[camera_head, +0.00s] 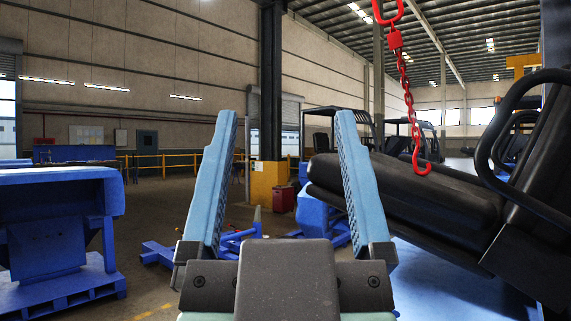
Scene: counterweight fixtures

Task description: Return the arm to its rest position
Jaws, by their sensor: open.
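My gripper (285,128) is in the lower middle of the head view, with its two light blue fingers pointing up and away. The fingers stand wide apart, and nothing is held between them. Through the gap I see the hall floor, a dark column and some blue fixtures farther back. The grey gripper body fills the bottom middle and hides what lies below it. The rest of my arm cannot be made out.
A black padded seat (410,200) with a dark armrest (545,130) stands close at right. A red chain with a hook (405,90) hangs above it. A blue fixture (60,215) stands at left.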

